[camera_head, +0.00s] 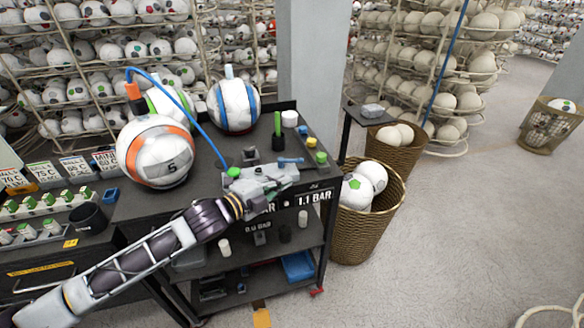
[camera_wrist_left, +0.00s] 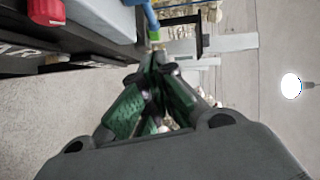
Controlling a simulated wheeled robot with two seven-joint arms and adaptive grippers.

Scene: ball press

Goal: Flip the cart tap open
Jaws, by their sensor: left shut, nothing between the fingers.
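The black cart (camera_head: 195,185) stands at the middle left in the head view. A small blue lever-like part (camera_head: 290,160), which looks like the tap, lies at the cart top's right side. My left gripper (camera_head: 292,173) is over the cart's front right edge, close in front of this blue part; I cannot tell if they touch. In the left wrist view the fingers (camera_wrist_left: 158,60) are together and empty. A blue part with a green end (camera_wrist_left: 154,35) shows just beyond the fingertips there. My right gripper is not in view.
An orange-white ball (camera_head: 155,152) and a blue-white ball (camera_head: 234,106) sit on the cart. A blue hose (camera_head: 190,108) arches over it. A green-capped piece (camera_head: 320,157) stands near the right edge. A wicker basket with balls (camera_head: 355,225) stands right of the cart; open floor lies beyond.

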